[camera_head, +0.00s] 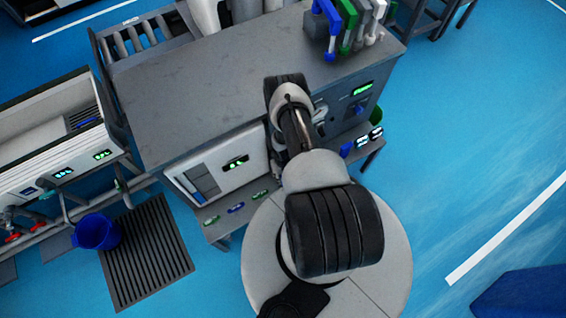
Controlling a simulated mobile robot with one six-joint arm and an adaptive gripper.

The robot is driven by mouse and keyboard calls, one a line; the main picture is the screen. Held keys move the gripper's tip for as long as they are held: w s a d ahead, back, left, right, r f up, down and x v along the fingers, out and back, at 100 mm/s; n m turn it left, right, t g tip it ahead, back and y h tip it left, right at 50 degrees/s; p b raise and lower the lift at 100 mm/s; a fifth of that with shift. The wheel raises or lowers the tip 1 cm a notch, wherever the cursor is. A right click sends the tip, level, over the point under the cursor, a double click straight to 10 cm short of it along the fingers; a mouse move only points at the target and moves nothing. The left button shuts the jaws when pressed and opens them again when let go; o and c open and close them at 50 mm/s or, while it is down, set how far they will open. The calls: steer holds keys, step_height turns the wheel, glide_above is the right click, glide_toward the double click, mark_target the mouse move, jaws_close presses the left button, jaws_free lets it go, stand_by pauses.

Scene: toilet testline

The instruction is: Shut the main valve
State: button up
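Small red handles (13,238) sit on pipework at the far left edge, below the white and grey unit. They look like valve handles. I cannot tell whether one of them is the main valve, or how they are turned. My arm reaches from the lower middle up to the front edge of the grey bench, far to the right of the red handles. My gripper is not clearly visible; the arm's own links hide its end. I cannot see its fingers or anything held.
The grey bench (190,85) fills the middle, with coloured tools in a rack (345,30) at its back right. A blue bucket (96,232) stands beside a dark floor grate (147,255). A white and grey unit (50,148) stands left. Blue floor is open at right.

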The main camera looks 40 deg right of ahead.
step_height(320, 180, down, 7)
steer(key=b, duration=0.6)
steer(key=shift+r, duration=0.1)
steer(key=shift+c, duration=0.6)
jaws_close()
